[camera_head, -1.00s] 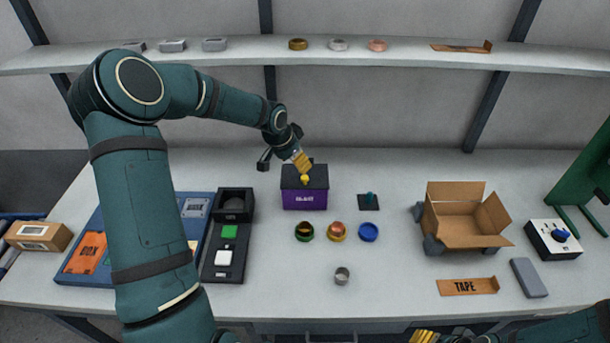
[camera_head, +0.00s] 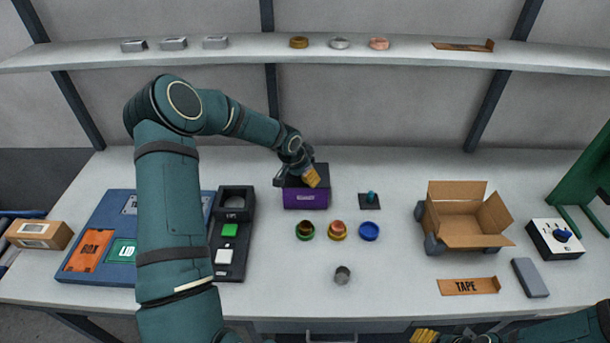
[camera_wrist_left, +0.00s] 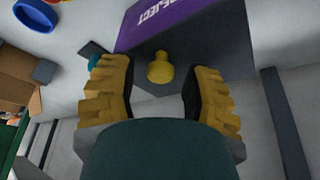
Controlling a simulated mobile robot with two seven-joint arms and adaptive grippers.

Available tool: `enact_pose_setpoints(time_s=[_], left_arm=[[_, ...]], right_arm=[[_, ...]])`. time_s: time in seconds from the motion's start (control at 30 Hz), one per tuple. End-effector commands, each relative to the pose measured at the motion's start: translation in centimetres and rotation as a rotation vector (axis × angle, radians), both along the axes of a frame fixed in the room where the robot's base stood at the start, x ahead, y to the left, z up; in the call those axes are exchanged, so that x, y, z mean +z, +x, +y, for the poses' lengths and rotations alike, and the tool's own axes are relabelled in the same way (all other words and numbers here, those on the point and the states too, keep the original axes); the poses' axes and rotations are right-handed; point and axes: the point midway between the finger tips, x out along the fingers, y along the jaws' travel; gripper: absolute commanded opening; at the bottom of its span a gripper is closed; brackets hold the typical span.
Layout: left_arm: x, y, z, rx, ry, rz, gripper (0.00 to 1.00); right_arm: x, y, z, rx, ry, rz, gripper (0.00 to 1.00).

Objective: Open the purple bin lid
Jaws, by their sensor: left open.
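The purple bin (camera_head: 306,199) with a dark lid (camera_head: 320,172) stands at the back middle of the table. The lid looks closed. In the left wrist view the bin's purple front (camera_wrist_left: 180,22) carries the word REJECT, and a yellow knob (camera_wrist_left: 160,68) sits on the dark lid (camera_wrist_left: 205,55). My left gripper (camera_head: 311,177) is at the lid. In the left wrist view its open yellow fingers (camera_wrist_left: 158,92) lie on either side of the knob, with no contact visible. In the head view the gripper hides the knob. My right gripper (camera_head: 424,336) is partly in view at the bottom edge.
Green, gold and blue rings (camera_head: 369,231) lie in front of the bin. A small dark block with a teal peg (camera_head: 370,200) stands to its right. An open cardboard box (camera_head: 460,240) is further right. A black button panel (camera_head: 230,258) lies to the left.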

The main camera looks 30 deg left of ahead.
Motion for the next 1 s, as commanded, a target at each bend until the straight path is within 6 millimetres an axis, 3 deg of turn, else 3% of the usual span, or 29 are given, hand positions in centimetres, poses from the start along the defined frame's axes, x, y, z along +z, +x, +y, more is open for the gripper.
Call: enact_pose_setpoints(time_s=[0.03, 0.1, 0.13, 1.0], left_arm=[[0.01, 0.00, 0.00, 0.000, 0.000, 0.000, 0.27], [0.01, -0.01, 0.00, 0.000, 0.000, 0.000, 0.02], [0.02, -0.01, 0.00, 0.000, 0.000, 0.000, 0.00], [0.38, 0.20, 0.01, -0.001, -0.040, 0.060, 0.00]], right_arm=[[0.00, 0.00, 0.00, 0.000, 0.000, 0.000, 0.47], [0.00, 0.00, 0.00, 0.000, 0.000, 0.000, 0.47], [0.00, 0.00, 0.00, 0.000, 0.000, 0.000, 0.47], [0.08, 0.00, -0.01, 0.000, 0.000, 0.000, 0.47]])
